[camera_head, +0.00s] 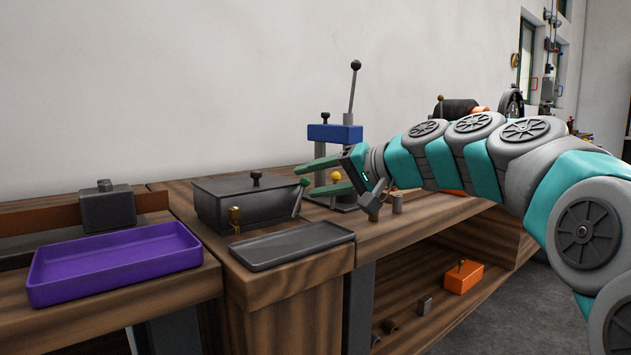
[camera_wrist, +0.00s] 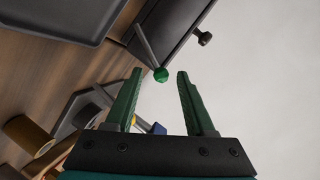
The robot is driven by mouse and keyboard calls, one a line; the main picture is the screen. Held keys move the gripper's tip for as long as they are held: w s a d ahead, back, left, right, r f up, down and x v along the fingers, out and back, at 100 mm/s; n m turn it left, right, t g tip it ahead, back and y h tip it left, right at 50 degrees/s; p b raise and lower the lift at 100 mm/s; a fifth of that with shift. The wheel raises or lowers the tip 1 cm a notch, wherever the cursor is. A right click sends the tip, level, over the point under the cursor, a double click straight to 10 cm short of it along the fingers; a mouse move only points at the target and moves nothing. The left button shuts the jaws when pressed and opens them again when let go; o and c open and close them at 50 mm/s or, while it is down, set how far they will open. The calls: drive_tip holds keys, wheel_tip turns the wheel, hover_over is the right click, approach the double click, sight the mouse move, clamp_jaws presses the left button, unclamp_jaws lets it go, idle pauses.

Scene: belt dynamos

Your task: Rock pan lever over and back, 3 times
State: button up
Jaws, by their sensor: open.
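The lever has a thin grey rod and a green ball knob (camera_head: 304,182). It stands at the right end of a dark lidded box (camera_head: 245,207) on the bench and leans slightly right at its top. In the wrist view, the green knob (camera_wrist: 161,74) shows at the mouth of my gripper (camera_wrist: 160,72), between the two green fingertips, with a gap on each side. My gripper is open and empty. In the head view, its fingers point left, one above and one below the knob's height. Whether a fingertip touches the knob cannot be told.
A flat dark tray (camera_head: 290,246) lies in front of the box. A purple tray (camera_head: 115,265) is at the left. A blue-topped press (camera_head: 335,133) with a tall black-knobbed lever stands close behind my gripper. An orange box (camera_head: 463,277) sits on the lower shelf.

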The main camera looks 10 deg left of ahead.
drive_tip(key=shift+d, duration=0.1)
drive_tip(key=v, duration=0.7)
drive_tip(key=shift+d, duration=0.2)
drive_tip(key=shift+s, duration=0.15)
